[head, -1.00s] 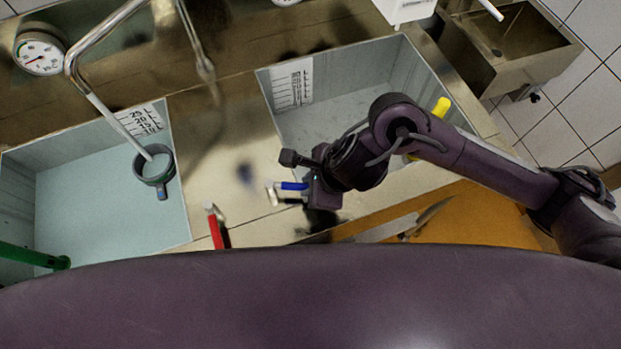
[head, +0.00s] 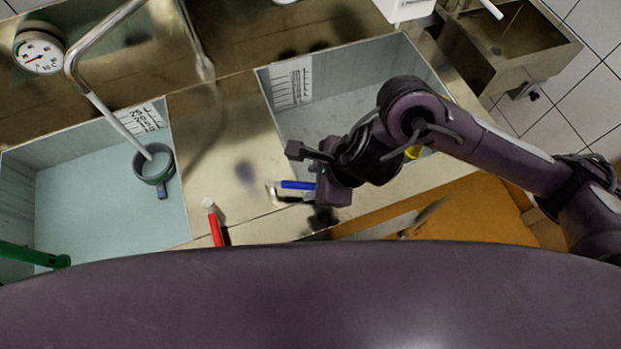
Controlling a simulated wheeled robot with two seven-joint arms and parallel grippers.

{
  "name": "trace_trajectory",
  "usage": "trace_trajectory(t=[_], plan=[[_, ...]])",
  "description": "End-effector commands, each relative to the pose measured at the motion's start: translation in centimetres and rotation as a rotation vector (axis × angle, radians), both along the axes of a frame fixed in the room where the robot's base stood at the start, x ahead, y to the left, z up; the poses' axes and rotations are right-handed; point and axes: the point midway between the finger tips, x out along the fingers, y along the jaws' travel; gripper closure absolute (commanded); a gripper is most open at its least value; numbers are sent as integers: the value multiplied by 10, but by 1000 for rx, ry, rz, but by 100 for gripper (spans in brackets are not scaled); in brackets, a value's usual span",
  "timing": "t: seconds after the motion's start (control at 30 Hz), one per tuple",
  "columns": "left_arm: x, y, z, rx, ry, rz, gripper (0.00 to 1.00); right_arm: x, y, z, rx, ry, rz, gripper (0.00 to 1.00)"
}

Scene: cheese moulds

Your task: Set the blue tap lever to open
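The blue tap lever (head: 297,185) lies near the front edge of the steel counter, below the right basin. It points roughly left to right, with a pale metal piece at its left end. My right gripper (head: 308,184) is over its right end. The gripper looks open, with one dark finger above the lever and one below it. I cannot tell whether either finger touches it. The lever's right end is partly hidden by the gripper. My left gripper is not in view.
A red lever (head: 214,222) stands to the left on the counter. The left basin (head: 95,205) holds pale liquid and a grey cup-like fitting (head: 154,171). An orange-brown board (head: 465,215) lies at right front. A dial gauge (head: 39,51) is at upper left.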

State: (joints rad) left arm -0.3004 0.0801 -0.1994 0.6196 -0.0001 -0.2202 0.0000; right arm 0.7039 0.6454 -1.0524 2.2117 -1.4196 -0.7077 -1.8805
Motion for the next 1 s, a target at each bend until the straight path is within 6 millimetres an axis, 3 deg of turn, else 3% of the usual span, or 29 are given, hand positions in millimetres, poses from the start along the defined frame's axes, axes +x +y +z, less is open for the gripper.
trace_trajectory(t=[0.13, 0.3, 1.0], plan=[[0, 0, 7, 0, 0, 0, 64, -4, -10, 26, -2, -7, 0, 62], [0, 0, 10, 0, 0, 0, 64, -8, -15, 38, -1, -3, -1, 62], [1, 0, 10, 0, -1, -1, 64, -9, -15, 38, -1, 0, -1, 62]])
